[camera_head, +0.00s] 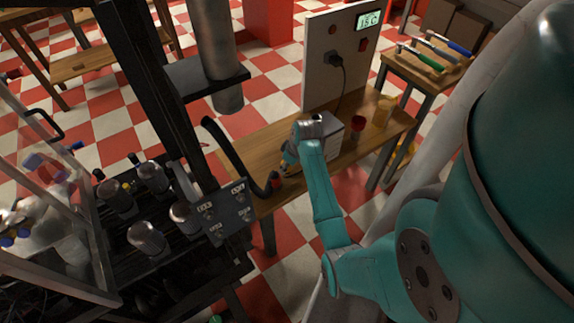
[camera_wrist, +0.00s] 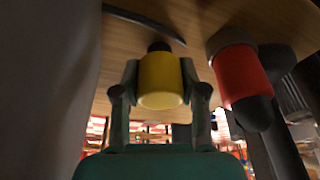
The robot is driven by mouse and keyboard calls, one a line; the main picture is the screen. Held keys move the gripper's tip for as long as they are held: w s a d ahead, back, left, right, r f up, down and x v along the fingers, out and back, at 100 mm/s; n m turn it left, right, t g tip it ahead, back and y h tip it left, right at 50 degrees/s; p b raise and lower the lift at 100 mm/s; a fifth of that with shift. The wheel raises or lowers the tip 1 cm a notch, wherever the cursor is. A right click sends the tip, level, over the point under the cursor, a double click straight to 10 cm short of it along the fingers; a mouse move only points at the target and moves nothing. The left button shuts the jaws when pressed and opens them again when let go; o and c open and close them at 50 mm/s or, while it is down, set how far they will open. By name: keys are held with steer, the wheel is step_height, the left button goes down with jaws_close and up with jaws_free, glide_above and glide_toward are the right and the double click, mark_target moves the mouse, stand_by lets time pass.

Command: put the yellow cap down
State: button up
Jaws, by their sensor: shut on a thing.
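The yellow cap (camera_wrist: 160,82) sits between the two fingers of my gripper (camera_wrist: 159,76) in the wrist view, and the fingers are shut on it. A short dark piece shows at its far end. In the head view my gripper (camera_head: 288,163) is small, over the front edge of the wooden bench (camera_head: 346,158), and the cap is hard to make out there. The bench top (camera_wrist: 200,22) shows close beyond the cap in the wrist view. I cannot tell whether the cap touches it.
A red part (camera_wrist: 242,76) is just right of my gripper in the wrist view. In the head view a black curved hose (camera_head: 228,146) ends near my gripper.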

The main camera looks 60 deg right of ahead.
steer(key=o, duration=0.8)
steer(key=shift+f, duration=0.1)
steer(key=v, duration=1.2)
